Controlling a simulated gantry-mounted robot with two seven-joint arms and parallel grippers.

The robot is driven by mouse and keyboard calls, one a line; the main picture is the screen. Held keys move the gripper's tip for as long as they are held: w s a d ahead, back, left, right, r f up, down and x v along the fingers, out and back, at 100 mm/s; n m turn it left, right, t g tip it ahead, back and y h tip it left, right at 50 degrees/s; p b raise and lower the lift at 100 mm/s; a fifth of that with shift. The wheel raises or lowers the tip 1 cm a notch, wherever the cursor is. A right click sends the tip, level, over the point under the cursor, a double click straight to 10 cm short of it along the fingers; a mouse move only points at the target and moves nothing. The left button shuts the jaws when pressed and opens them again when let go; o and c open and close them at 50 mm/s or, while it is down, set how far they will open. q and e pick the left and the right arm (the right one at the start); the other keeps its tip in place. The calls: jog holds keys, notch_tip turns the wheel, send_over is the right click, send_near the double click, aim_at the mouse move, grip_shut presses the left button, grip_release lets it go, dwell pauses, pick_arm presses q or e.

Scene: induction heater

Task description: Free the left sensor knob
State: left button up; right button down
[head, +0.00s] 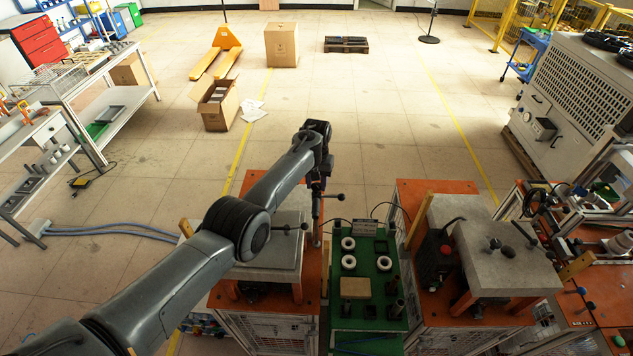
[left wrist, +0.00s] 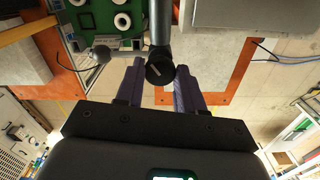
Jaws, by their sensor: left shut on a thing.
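My left gripper (head: 318,188) is over the left orange-topped station, beside the green board. In the left wrist view its two purple fingers (left wrist: 160,72) stand on either side of a round black knob (left wrist: 160,69) with a light mark on its face. The knob sits at the end of a dark post (left wrist: 160,25), and the gripper is shut on it. In the head view the post (head: 317,220) shows below the gripper, but the knob is mostly hidden by the gripper. My right gripper is not in view.
The green board (head: 367,315) carries white rings and a tan block (head: 355,288). A thin rod with a black ball end (head: 340,197) sticks out close to my left gripper. A grey slab (head: 265,255) lies under my left arm. Another grey-topped station (head: 510,270) stands right.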

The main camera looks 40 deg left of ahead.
pick_arm(q)
jog(key=n+b, duration=0.1)
jog(key=n, duration=0.4)
jog(key=shift+f+n, duration=0.1)
jog(key=shift+n, duration=0.2)
jog(key=n+b, duration=0.1)
jog(key=n, duration=0.3)
jog(key=shift+n+b, duration=0.3)
jog(key=shift+n, duration=0.5)
jog(key=o, duration=1)
jog(key=shift+o, duration=0.2)
